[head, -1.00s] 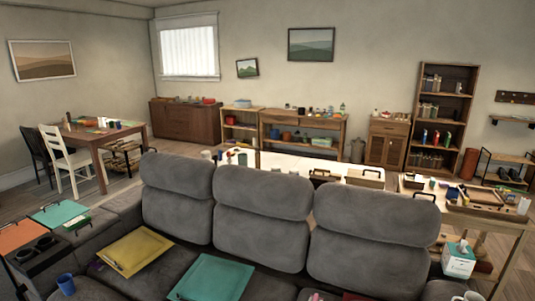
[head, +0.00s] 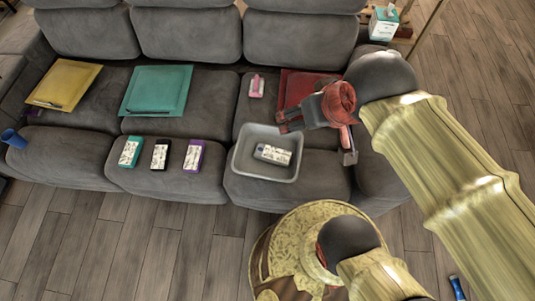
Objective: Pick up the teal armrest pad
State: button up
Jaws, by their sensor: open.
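A flat teal square pad (head: 157,90) lies on the middle-left sofa seat in the head view, with a pen-like thing along its front edge. I cannot tell whether it is the armrest pad; a second teal pad with a dark handle showed on the left armrest earlier, and that armrest is outside the present view. My gripper (head: 317,139) is open and empty, above the right seat near the grey bin, well to the right of the teal square. The sofa surface under the gripper is partly hidden.
A grey bin (head: 238,164) holding a labelled box (head: 272,154) stands on the seat. A yellow pad (head: 65,84), red pad (head: 297,88), blue cup (head: 13,139) and several small boxes (head: 160,154) lie along the sofa. Wood floor (head: 100,230) is clear in front.

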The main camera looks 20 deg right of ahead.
aim_at(129, 158)
jog(key=u, duration=1.4)
